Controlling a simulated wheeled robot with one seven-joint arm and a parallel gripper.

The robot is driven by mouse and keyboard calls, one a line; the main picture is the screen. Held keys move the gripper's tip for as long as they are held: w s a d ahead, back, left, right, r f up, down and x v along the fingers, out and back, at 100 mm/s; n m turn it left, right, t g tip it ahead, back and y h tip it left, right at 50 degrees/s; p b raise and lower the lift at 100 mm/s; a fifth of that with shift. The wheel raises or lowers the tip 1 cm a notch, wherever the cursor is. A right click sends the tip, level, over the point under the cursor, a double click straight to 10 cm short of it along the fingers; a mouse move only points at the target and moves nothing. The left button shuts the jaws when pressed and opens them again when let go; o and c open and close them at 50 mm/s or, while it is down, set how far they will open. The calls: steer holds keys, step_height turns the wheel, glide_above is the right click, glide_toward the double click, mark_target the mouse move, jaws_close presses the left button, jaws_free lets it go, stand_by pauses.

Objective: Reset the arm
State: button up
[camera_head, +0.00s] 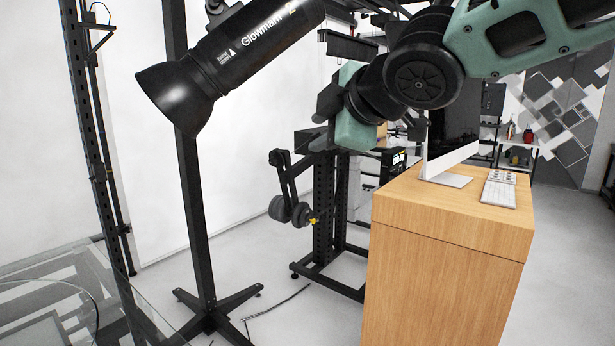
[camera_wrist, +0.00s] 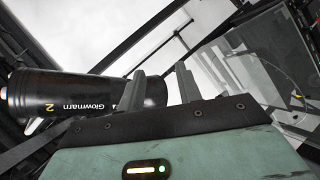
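My arm, in green and black, reaches in from the upper right of the head view. My gripper (camera_head: 325,103) is in front of the dark metal stands, left of the wooden cabinet and below right of the black studio lamp. In the wrist view, the two grey fingers of my gripper (camera_wrist: 160,70) stand apart with nothing between them. The lamp, marked Glowmarn (camera_wrist: 85,90), lies behind the left finger there. I cannot tell how far it is from the finger.
The studio lamp (camera_head: 235,60) hangs at upper left by a black stand (camera_head: 192,200). A glass surface (camera_head: 60,300) is at lower left. The wooden cabinet (camera_head: 445,270) carries a monitor (camera_head: 453,150) and keyboard (camera_head: 499,193). Grey floor (camera_head: 310,325) lies between stand and cabinet, with a cable on it.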

steer(key=s+d+f+m+g+h+b, duration=0.1)
steer(key=s+d+f+m+g+h, duration=0.2)
steer(key=s+f, duration=0.6)
steer(key=s+d+f+m+g+h+b, duration=0.1)
steer(key=s+d+f+m+g+b, duration=0.25)
steer(key=f, duration=0.85)
steer(key=s+d+f+m+g+h, duration=0.1)
steer(key=s+d+f+m+g, duration=0.1)
steer(key=s+f, duration=0.3)
steer(key=s+d+f+m+g, duration=0.2)
steer(key=s+f, duration=0.3)
steer(key=s, duration=0.6)
steer(key=shift+d+f+m+h, duration=0.3)
steer(key=shift+d+m+h, duration=0.1)
steer(key=shift+d+m, duration=0.35)
steer(key=shift+a+g, duration=0.1)
steer(key=shift+g, duration=0.15)
